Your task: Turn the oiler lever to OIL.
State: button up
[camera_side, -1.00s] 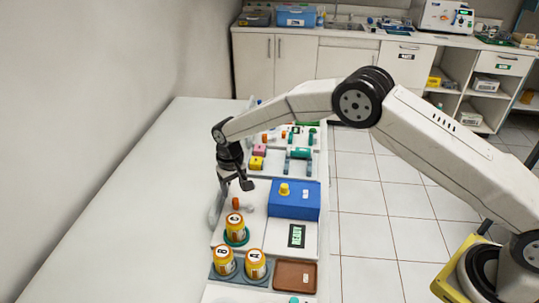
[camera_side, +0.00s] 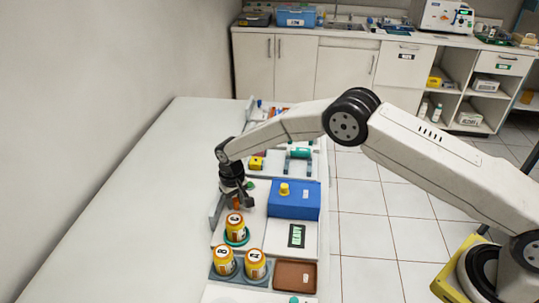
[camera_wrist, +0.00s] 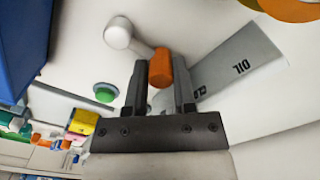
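The oiler lever's orange grip (camera_wrist: 161,68) lies between the two fingers of my gripper (camera_wrist: 160,82) in the wrist view. Its white arm runs up left to a round white pivot (camera_wrist: 118,32). A grey label plate (camera_wrist: 235,70) lies right of the grip, with OIL at its far part and another word partly hidden by a finger. The fingers straddle the grip closely; whether they press on it cannot be told. In the side view my gripper (camera_side: 246,199) is low over the white panel, and the orange grip (camera_side: 237,203) shows beside it.
A blue box (camera_side: 294,205) with a yellow knob stands close to the right of my gripper. Orange-labelled jars (camera_side: 235,226) stand just in front. A green button (camera_wrist: 105,92) is near the left finger. The white table to the left is clear.

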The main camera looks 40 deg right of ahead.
grip_shut()
jog(key=shift+s+a+n, duration=0.1)
jog(key=shift+n, duration=0.2)
jog(key=n, duration=0.1)
jog(key=s+n, duration=0.1)
jog(key=n, duration=0.1)
jog(key=a+n, duration=0.1)
jog(key=shift+s+n, duration=0.4)
jog(key=shift+s+a+n, duration=0.1)
jog(key=shift+s+n, duration=0.2)
jog(key=shift+n, duration=0.55)
jog(key=shift+s+d+n, duration=0.1)
jog(key=shift+s+n, duration=0.2)
jog(key=shift+n, duration=0.6)
jog(key=shift+s+a+n, duration=0.1)
jog(key=shift+s+n, duration=0.2)
jog(key=shift+n, duration=0.55)
jog(key=o, duration=0.6)
grip_release()
jog(key=shift+f, duration=0.1)
